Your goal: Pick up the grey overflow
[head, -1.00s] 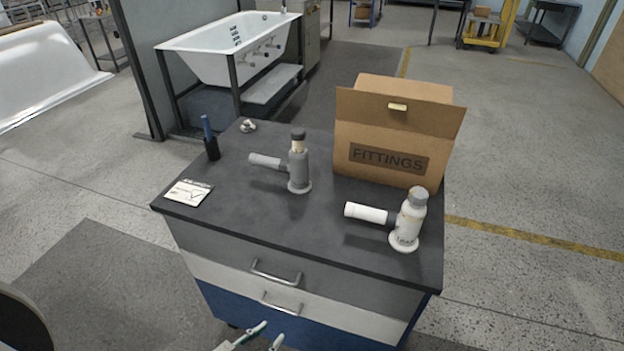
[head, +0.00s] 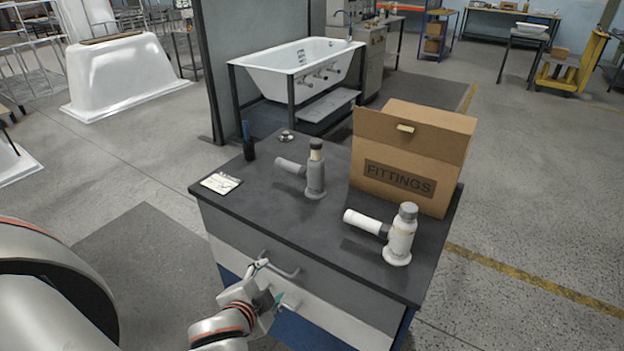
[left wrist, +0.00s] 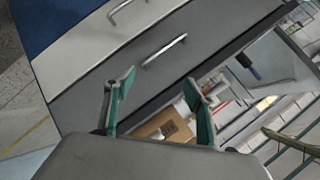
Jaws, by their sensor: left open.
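The grey overflow (head: 315,178) stands upright on the dark top of the drawer cabinet, with its grey side pipe pointing left and a dark cap over a pale neck. A similar white overflow (head: 400,240) stands to its right and nearer the front. My left gripper (head: 270,283) is open and empty in front of the drawers, lower than the cabinet top and apart from the grey overflow. In the left wrist view its green-padded fingers (left wrist: 158,90) are spread with nothing held; I cannot clearly make out the grey overflow there. My right gripper is not in view.
A cardboard FITTINGS box (head: 415,155) stands behind the overflows on the cabinet top (head: 285,215). A drawer handle (head: 280,266) is close to my left gripper.

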